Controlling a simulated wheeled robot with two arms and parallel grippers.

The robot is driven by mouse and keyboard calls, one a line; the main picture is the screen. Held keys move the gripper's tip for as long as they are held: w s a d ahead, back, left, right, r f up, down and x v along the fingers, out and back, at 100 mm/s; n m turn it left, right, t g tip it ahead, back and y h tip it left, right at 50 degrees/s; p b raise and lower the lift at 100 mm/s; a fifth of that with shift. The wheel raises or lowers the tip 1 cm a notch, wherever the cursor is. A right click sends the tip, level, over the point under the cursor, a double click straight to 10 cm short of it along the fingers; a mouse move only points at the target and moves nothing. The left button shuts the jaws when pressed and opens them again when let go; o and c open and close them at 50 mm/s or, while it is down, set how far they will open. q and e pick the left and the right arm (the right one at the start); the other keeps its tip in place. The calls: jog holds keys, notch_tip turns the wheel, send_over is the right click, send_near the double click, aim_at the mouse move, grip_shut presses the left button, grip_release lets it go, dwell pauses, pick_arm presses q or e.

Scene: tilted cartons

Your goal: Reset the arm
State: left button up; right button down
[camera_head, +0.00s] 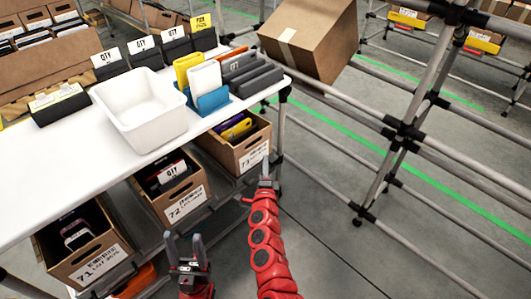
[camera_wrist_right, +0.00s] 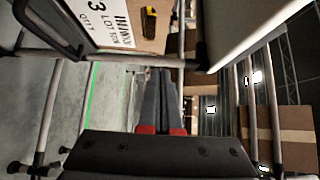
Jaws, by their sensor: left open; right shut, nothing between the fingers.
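My right arm, red with dark joints, reaches up from the bottom middle of the head view. Its gripper (camera_head: 266,172) is in front of the lower-shelf carton (camera_head: 243,158) marked with a label. In the right wrist view the two dark fingers (camera_wrist_right: 161,80) lie together, with nothing between them. My left gripper (camera_head: 186,248) is low in the head view, pointing up, with its two fingers apart and empty. It is in front of the lower shelf, right of the carton labelled 71 (camera_head: 103,262).
A white table (camera_head: 50,150) holds a white bin (camera_head: 140,110) and coloured holders (camera_head: 210,85). Carton 72 (camera_head: 187,207) sits on the lower shelf. A tilted brown carton (camera_head: 310,40) rests on a pipe rack (camera_head: 400,130) at right.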

jog(key=shift+s, duration=1.35)
